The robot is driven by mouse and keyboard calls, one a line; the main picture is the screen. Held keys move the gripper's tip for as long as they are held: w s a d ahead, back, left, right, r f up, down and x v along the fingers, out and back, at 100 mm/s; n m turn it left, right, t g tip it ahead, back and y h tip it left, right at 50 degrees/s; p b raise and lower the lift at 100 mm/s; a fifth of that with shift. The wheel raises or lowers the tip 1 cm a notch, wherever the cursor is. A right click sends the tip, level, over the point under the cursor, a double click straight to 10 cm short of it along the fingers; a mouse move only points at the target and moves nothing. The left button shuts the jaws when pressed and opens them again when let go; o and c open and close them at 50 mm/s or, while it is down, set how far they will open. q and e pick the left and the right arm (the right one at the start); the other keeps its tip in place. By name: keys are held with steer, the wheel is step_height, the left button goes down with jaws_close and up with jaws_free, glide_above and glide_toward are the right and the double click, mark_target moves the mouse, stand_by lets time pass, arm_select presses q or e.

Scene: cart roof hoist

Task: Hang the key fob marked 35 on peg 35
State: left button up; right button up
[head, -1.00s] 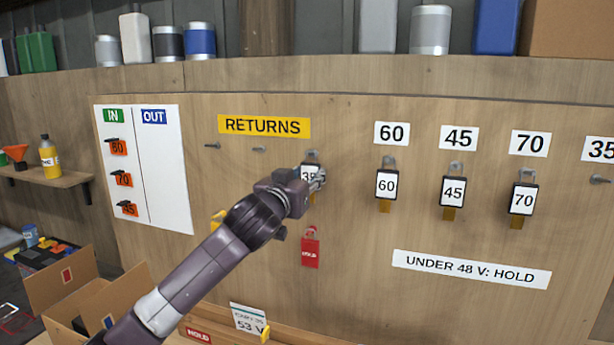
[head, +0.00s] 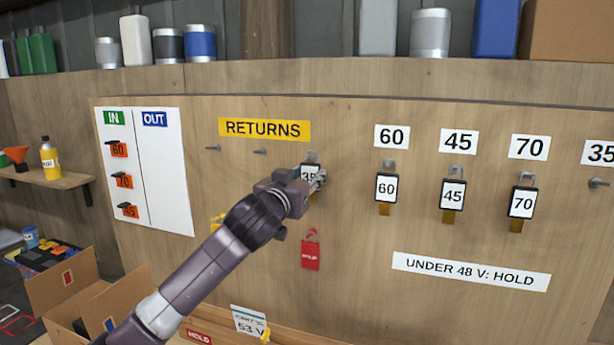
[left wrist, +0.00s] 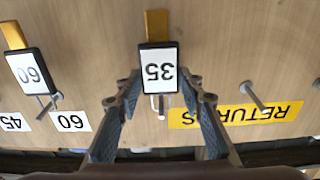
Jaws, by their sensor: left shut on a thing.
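The key fob marked 35 (head: 308,173) is at the RETURNS row on the board, at the rightmost peg there. It also shows upside down in the left wrist view (left wrist: 158,70), with a yellow tag beyond it. My left gripper (head: 318,181) is shut on this fob, with one finger on each side of it. A peg tip shows just by the fob's ring end; whether the ring is still around it I cannot tell. Peg 35 (head: 599,183) is bare at the right edge, under its 35 label (head: 600,152). My right gripper is not in view.
Fobs 60 (head: 387,187), 45 (head: 453,194) and 70 (head: 522,201) hang on pegs between my gripper and peg 35. A red HOLD tag (head: 311,255) hangs below my gripper. Two RETURNS pegs (head: 212,148) are bare. Open boxes (head: 62,280) stand at lower left.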

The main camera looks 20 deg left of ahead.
arm_select(q)
steer(key=shift+s+a+r+p, duration=0.15)
steer(key=shift+s+r, duration=0.15)
steer(key=shift+s, duration=0.9)
steer(key=shift+s+d+r+p, duration=0.15)
steer(key=shift+s+r, duration=0.15)
steer(key=shift+s, duration=0.9)
steer(key=shift+a, duration=0.1)
steer(key=shift+s+a, duration=0.1)
steer(key=shift+s, duration=2.4)
